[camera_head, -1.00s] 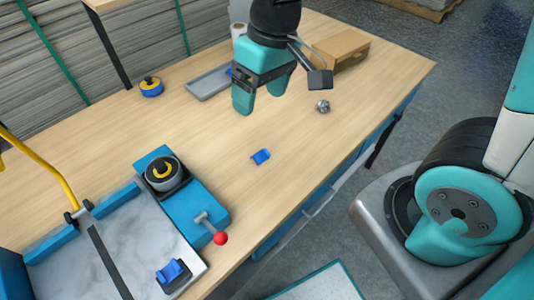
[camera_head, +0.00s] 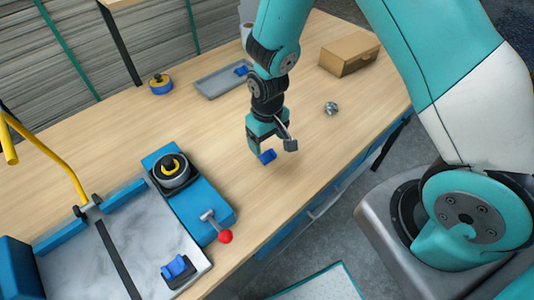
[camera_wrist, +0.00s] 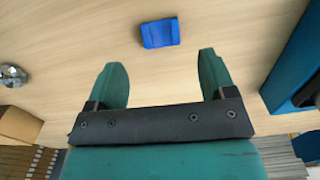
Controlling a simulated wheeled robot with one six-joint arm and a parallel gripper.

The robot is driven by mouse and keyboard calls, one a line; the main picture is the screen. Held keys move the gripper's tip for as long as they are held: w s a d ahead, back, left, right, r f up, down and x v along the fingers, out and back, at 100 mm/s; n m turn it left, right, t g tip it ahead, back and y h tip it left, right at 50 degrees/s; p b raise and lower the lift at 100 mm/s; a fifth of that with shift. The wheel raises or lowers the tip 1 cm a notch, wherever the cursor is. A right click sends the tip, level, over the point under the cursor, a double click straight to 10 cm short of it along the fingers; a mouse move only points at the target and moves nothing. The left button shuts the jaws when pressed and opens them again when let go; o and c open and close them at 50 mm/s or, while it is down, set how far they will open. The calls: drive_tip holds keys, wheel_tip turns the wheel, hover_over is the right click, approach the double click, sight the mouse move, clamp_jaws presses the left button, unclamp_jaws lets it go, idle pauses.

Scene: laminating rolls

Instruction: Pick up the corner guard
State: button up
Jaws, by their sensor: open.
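A small blue corner guard (camera_head: 267,156) lies on the wooden table near its front edge. In the wrist view the blue piece (camera_wrist: 160,34) lies just beyond the fingertips, roughly centred between them. My gripper (camera_head: 260,143) points down over the table, right by the guard, and partly covers it in the head view. In the wrist view my gripper (camera_wrist: 164,72) has its two teal fingers wide apart with nothing between them. Similar blue pieces show in the grey tray (camera_head: 241,71) and on the marble-like slab (camera_head: 177,268).
A blue machine with a red-knobbed lever (camera_head: 225,236) stands left of my gripper. A metal knob-like part (camera_head: 331,108) and a cardboard box (camera_head: 349,54) are to the right. A tape roll (camera_head: 160,84) and grey tray (camera_head: 218,86) are farther back. Table around the guard is clear.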

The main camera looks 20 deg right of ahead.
sight(266, 156)
drive_tip(key=shift+a+f+p, duration=0.15)
drive_tip(key=shift+f+p, duration=0.6)
drive_tip(key=shift+f, duration=2.1)
drive_tip(key=c, duration=1)
